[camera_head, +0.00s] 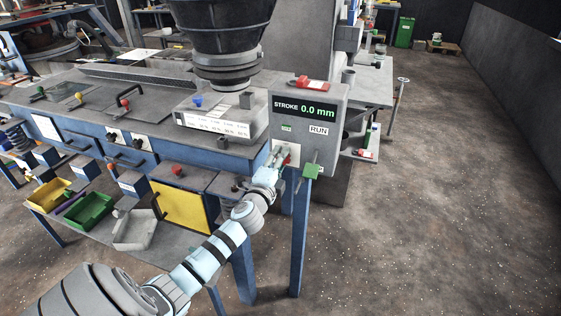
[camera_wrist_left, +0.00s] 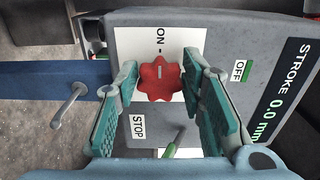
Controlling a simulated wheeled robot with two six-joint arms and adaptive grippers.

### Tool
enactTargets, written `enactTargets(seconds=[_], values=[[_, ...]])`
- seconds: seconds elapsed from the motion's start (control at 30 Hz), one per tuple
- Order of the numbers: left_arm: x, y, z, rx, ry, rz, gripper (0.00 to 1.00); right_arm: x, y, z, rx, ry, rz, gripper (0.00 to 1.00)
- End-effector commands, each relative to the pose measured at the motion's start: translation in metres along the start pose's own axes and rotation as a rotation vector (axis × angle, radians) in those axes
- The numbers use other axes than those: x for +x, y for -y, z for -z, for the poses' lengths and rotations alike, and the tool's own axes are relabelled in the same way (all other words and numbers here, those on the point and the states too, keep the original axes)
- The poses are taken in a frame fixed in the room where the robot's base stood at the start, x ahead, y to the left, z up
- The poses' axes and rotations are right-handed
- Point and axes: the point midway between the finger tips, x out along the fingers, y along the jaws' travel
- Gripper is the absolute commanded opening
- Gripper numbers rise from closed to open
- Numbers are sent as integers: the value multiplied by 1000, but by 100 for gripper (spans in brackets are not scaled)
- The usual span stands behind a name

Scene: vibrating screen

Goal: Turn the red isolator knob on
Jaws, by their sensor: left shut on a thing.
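The red isolator knob (camera_wrist_left: 160,79) is a lobed red dial on a white plate (camera_wrist_left: 185,55) in the left wrist view. A small pale mark shows on the knob, in line with the "ON" lettering above it. My left gripper (camera_wrist_left: 162,88) has its two teal-padded fingers on either side of the knob and is shut on it. In the head view the left gripper (camera_head: 280,157) reaches the front of the grey control box (camera_head: 335,105), where only a bit of red shows beside the fingers. My right gripper is not in view.
The box's display (camera_head: 304,109) reads "STROKE 0.0 mm". A "RUN" label (camera_head: 318,131) and a green-handled part (camera_head: 311,170) are on the box near the gripper. A "STOP" label (camera_wrist_left: 138,127) shows in the wrist view. Open floor (camera_head: 430,200) lies to the right.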

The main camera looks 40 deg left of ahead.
Motion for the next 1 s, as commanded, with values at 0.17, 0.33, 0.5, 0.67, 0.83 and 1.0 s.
enactTargets(seconds=[0.17, 0.33, 0.5, 0.67, 0.83, 1.0], values=[[0, -2, 0, -1, 1, -3, 52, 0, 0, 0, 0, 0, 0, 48], [0, -1, 0, 0, 1, -2, 53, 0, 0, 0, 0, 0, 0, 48], [-2, -1, 0, 1, 0, -2, 53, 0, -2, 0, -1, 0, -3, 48], [-29, -2, 0, 2, -1, -4, 53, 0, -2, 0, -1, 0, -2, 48], [-77, -2, 0, 3, -2, -5, 53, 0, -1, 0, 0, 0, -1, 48], [-112, -2, 0, 1, -1, -4, 53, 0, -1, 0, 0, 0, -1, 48]])
